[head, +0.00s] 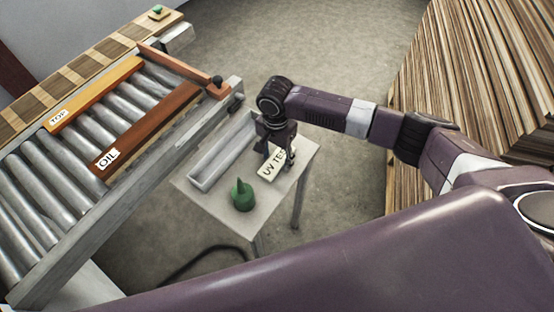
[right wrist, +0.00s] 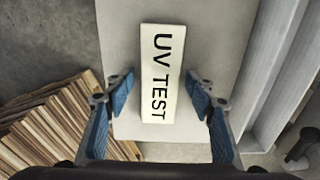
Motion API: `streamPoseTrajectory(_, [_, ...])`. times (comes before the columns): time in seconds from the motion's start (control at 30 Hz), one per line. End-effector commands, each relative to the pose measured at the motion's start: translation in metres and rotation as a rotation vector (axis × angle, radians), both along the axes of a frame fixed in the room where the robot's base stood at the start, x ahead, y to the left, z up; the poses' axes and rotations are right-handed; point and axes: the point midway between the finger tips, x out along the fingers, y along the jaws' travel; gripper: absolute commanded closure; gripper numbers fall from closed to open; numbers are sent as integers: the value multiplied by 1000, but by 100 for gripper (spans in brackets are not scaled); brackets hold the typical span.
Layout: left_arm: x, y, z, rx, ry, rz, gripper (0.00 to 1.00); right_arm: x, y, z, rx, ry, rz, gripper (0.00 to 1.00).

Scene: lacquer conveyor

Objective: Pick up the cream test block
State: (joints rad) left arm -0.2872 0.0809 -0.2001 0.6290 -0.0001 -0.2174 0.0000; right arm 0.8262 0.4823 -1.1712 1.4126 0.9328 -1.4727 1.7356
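The cream test block (head: 268,171), marked "UV TEST", lies flat on a small pale table (head: 219,201), near its right edge. It also shows in the right wrist view (right wrist: 160,60), long side running up the picture. My right gripper (head: 276,150) is over the block and hides part of it in the head view. In the right wrist view the gripper (right wrist: 160,95) is open, with its blue finger pads apart on either side of the block's lower half. Gaps show between both pads and the block. My left gripper is not in view.
A grey metal trough (head: 222,157) lies beside the block. A green pointed container (head: 242,197) stands near the table's front corner. A roller conveyor (head: 60,190) with planks marked "OIL" (head: 143,133) and another label is at left. Stacked boards (head: 480,70) stand at right.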

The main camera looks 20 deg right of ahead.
Motion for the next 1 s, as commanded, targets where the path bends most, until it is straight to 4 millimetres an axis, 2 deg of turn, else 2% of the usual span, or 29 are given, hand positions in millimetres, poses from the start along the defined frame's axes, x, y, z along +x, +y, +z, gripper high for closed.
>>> streamPoseTrajectory(0.07, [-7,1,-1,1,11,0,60,0,0,0,0,0,0,61])
streamPoseTrajectory(0.3, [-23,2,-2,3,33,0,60,0,0,0,0,0,0,88])
streamPoseTrajectory(0.57, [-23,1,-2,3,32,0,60,0,0,1,0,0,0,89])
streamPoseTrajectory(0.73, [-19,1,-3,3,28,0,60,1,1,11,1,-2,1,89])
streamPoseTrajectory(0.87, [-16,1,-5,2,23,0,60,1,0,29,1,-3,1,89])
streamPoseTrajectory(1.0, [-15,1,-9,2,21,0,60,1,0,62,3,-5,1,89])
